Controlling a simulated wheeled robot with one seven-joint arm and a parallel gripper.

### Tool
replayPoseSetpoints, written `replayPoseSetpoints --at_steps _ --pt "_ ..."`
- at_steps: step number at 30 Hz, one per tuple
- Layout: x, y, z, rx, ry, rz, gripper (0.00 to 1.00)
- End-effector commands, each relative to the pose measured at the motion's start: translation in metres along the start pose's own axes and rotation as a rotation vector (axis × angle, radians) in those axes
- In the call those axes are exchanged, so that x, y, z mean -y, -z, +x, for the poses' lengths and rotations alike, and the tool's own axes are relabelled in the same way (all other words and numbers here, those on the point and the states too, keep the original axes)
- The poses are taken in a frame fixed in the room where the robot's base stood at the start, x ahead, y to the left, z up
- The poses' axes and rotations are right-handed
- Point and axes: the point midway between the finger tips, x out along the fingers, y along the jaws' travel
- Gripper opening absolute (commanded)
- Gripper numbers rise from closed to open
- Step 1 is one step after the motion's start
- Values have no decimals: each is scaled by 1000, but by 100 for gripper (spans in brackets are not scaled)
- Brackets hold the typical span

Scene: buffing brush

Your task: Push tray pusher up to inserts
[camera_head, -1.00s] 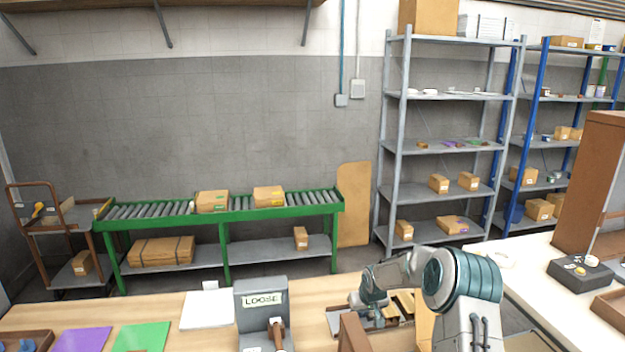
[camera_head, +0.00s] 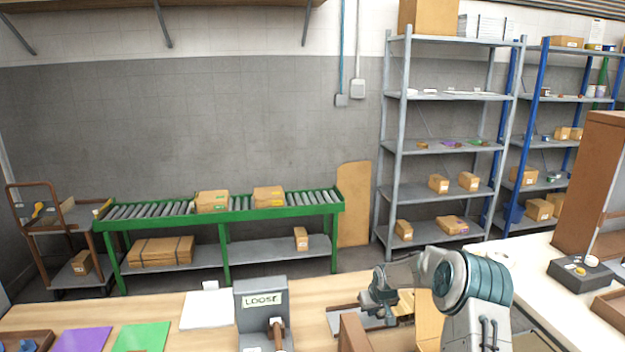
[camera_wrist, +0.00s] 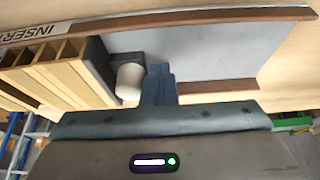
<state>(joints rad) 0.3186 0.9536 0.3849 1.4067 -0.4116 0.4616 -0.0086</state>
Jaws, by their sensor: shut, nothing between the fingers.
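The tray (camera_wrist: 210,50) fills the upper wrist view, with a grey floor, brown rims and an "INSER…" label at its left. Wooden inserts (camera_wrist: 45,72) stand in a row at its left end. The dark pusher (camera_wrist: 97,66) stands against or very near the last insert, with a pale round knob (camera_wrist: 130,82) on its right side. My gripper (camera_wrist: 158,82) is shut and empty, just right of the knob; I cannot tell whether it touches. In the head view the tray (camera_head: 343,318) is partly hidden by my gripper (camera_head: 372,304).
A grey box marked "LOOSE" (camera_head: 262,312) with a brown handle stands left of the tray. Purple (camera_head: 82,341) and green (camera_head: 142,337) sheets lie farther left on the table.

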Motion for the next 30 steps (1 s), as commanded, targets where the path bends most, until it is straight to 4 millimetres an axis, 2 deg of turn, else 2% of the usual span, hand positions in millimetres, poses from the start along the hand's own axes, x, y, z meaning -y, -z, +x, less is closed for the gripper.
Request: replayPoseSetpoints --at_steps 10,30 --pt "-11 0 0 -1 -1 2 0" --pt "10 4 -9 0 0 0 0"
